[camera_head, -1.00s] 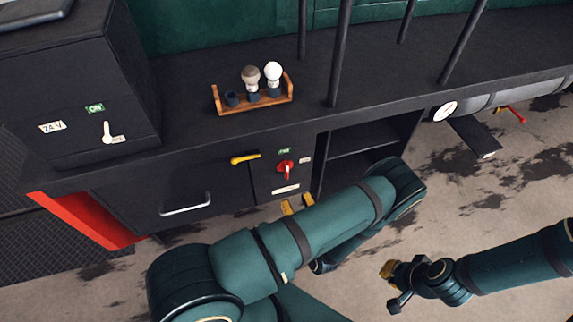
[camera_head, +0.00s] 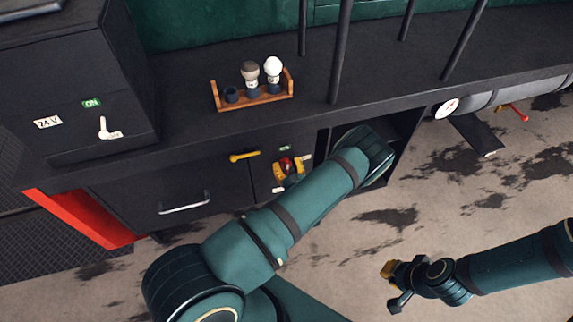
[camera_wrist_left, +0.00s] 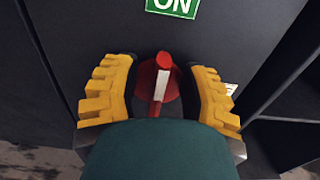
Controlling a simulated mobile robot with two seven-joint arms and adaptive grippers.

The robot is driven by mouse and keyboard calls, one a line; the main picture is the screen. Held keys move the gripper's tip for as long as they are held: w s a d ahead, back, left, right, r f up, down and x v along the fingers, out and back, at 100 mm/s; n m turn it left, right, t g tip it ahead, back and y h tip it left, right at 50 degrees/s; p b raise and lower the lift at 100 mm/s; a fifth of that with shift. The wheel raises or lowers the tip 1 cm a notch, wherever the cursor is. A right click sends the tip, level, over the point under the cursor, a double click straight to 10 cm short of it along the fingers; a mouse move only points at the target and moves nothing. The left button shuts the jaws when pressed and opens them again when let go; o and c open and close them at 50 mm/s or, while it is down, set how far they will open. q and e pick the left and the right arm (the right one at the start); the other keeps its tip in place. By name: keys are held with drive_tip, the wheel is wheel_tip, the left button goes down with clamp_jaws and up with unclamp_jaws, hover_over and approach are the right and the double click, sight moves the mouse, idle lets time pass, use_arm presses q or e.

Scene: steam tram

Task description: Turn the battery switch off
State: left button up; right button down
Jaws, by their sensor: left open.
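A red rotary switch (camera_head: 285,165) with a white pointer line sits on the dark cabinet front. In the left wrist view the red switch (camera_wrist_left: 161,83) has its handle about upright, with the white line pointing up toward the green ON label (camera_wrist_left: 173,5). My left gripper (camera_head: 288,172) is in front of it, and in the wrist view its yellow-padded fingers (camera_wrist_left: 160,95) stand open on both sides of the handle, with gaps visible. The lower part of the switch is hidden by my wrist. My right gripper (camera_head: 392,284) hangs over the floor at the right, its fingers apart and empty.
A white lever (camera_head: 103,128) is on the box marked 24 V. A wooden bulb rack (camera_head: 254,98) stands on the counter. An open shelf lies right of the switch.

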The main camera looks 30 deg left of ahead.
use_arm(q)
drive_tip(key=shift+w+a, duration=0.15)
drive_tip(key=shift+a, duration=0.05)
clamp_jaws()
